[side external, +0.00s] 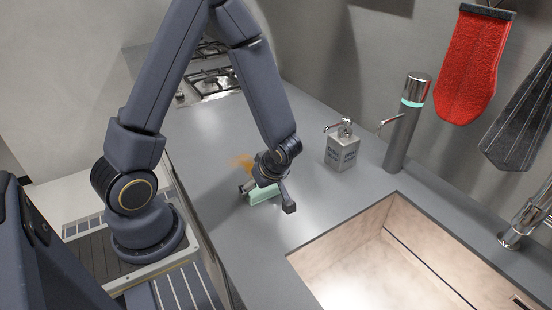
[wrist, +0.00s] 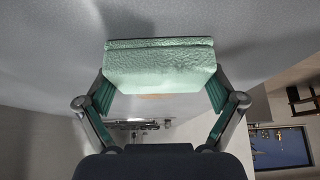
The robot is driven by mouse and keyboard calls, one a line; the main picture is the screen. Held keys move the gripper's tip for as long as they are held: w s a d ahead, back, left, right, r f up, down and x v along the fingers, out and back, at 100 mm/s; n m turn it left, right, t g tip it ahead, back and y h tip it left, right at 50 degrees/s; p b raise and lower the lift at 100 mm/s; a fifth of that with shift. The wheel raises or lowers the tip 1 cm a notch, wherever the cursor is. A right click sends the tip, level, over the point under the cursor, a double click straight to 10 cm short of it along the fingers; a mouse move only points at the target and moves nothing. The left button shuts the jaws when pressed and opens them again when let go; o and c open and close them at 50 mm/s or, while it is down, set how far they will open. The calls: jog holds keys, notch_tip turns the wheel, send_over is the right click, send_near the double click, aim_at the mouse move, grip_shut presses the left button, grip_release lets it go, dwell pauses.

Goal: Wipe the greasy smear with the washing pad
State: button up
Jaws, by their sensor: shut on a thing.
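The washing pad (wrist: 160,68) is a pale green block. My gripper (wrist: 160,98) is shut on it, with a finger at each side in the wrist view. In the side external view the pad (side external: 263,195) is under my gripper (side external: 266,190), at or just above the grey counter; I cannot tell whether it touches. The greasy smear (side external: 241,161) is an orange-brown patch on the counter, just behind and left of my gripper, partly hidden by it. A bit of orange (wrist: 152,96) also shows below the pad in the wrist view.
A sink (side external: 375,260) opens at the front right. A grey soap dispenser (side external: 342,148) and a dark cylinder with a chrome top (side external: 405,125) stand to the right. A gas hob (side external: 210,75) is at the back. The counter (side external: 200,140) left of the smear is clear.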

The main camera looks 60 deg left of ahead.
aim_at(244, 151)
jog(key=shift+a, duration=8.75)
jog(key=shift+w+a, duration=0.15)
jog(key=shift+w, duration=0.85)
jog(key=shift+w+d, duration=0.2)
jog(key=shift+d, duration=11)
jog(key=shift+w+d, duration=0.1)
jog(key=shift+d, duration=0.15)
jog(key=shift+w, duration=0.8)
jog(key=shift+w+a, duration=0.2)
jog(key=shift+w, duration=0.05)
jog(key=shift+a, duration=11.3)
notch_tip(244, 151, up, 8)
jog(key=shift+d, duration=0.15)
